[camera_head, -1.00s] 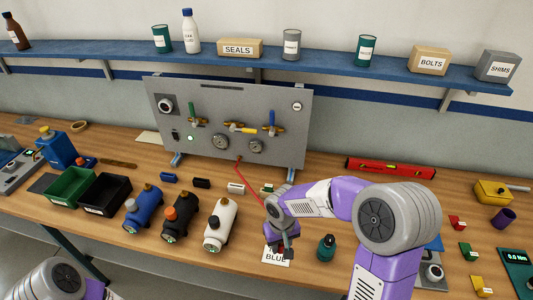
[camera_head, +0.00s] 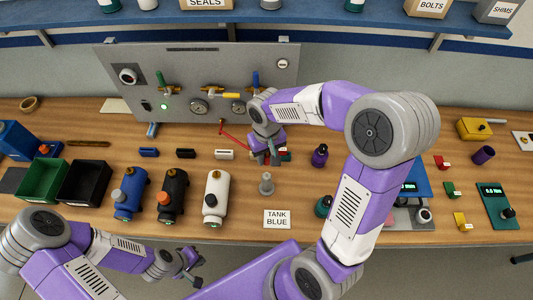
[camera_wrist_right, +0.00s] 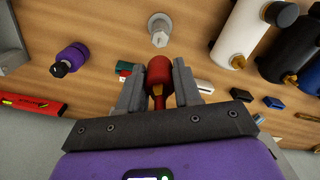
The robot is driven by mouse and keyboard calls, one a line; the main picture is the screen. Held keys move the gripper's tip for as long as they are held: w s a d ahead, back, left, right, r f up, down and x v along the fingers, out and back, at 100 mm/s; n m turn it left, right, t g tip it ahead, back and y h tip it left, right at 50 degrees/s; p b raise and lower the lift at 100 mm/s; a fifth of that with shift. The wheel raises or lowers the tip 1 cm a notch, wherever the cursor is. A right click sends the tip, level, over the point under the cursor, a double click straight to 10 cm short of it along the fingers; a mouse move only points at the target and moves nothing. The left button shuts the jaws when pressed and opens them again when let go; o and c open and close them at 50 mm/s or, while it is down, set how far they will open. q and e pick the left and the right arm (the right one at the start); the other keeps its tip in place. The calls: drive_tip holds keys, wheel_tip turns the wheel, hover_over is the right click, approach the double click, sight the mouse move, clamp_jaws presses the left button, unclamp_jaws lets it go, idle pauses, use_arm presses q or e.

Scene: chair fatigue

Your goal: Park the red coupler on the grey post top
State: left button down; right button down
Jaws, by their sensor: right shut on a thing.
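In the head view my right gripper (camera_head: 268,160) is low over the table, behind the grey post (camera_head: 266,187), and mostly hides the coupler. A red hose (camera_head: 234,139) runs from the panel toward this gripper. The grey post stands upright with a bare top; it also shows in the wrist view (camera_wrist_right: 160,32), apart from the coupler. My left gripper (camera_head: 192,266) is at the front edge, apart from everything; its finger gap is unclear.
A TANK BLUE card (camera_head: 277,219) lies in front of the post. A purple bottle (camera_head: 319,156) and a green one (camera_head: 323,206) stand right. The gauge panel (camera_head: 290,95) rises behind.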

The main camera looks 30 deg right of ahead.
drive_tip(key=b, duration=0.5)
hover_over(267, 173)
drive_tip(key=shift+f, duration=2.9)
drive_tip(key=shift+f, duration=0.15)
drive_tip(key=shift+f+b, duration=0.35)
drive_tip(key=shift+b, duration=0.05)
drive_tip(key=shift+f+b, duration=0.9)
drive_tip(key=shift+f, duration=0.15)
drive_tip(key=c, duration=0.7)
unclamp_jaws()
wheel_tip(267, 173, up, 8)
drive_tip(key=shift+f+p, duration=0.15)
drive_tip(key=shift+p, duration=0.45)
